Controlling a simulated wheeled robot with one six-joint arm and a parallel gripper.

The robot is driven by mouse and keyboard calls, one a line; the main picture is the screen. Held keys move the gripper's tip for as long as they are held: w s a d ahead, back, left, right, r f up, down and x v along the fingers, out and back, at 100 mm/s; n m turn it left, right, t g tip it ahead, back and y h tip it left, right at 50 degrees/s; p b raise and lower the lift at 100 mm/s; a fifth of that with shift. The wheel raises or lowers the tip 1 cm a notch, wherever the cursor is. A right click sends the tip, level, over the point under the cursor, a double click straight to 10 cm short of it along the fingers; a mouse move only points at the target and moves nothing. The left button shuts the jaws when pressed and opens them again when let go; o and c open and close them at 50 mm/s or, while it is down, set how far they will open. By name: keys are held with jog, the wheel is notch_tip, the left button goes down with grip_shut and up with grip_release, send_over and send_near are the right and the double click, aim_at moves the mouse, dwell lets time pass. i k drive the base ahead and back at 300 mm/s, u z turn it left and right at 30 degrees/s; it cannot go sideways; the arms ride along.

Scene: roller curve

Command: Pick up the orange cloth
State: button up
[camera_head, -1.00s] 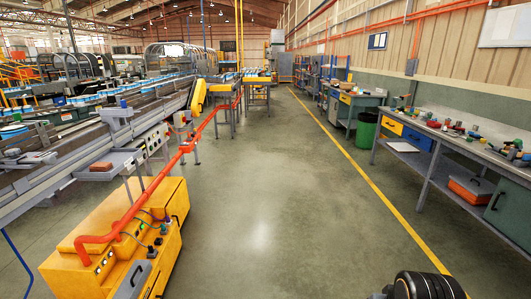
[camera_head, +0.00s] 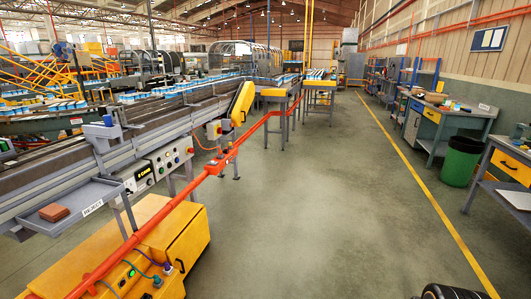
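A small folded orange-brown piece, which looks like the orange cloth (camera_head: 54,212), lies in a grey side tray (camera_head: 92,193) at the left of the head view. The tray hangs off the near side of the conveyor and bears a white label at its right end. Nothing covers the piece. My gripper is not in view; only a black rounded part, probably of my arm, shows at the bottom right edge, far from the tray.
A yellow machine box (camera_head: 165,245) with cables stands below and right of the tray. An orange-red rail (camera_head: 215,172) slopes past it. Open floor (camera_head: 320,200) lies in the middle. A green bin (camera_head: 460,160) and workbenches (camera_head: 443,120) line the right.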

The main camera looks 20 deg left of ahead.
aim_at(53, 212)
jog(key=u, duration=0.4)
jog(key=i, duration=1.6)
jog(key=u, duration=1.85)
jog(key=i, duration=1.25)
jog(key=u, duration=0.95)
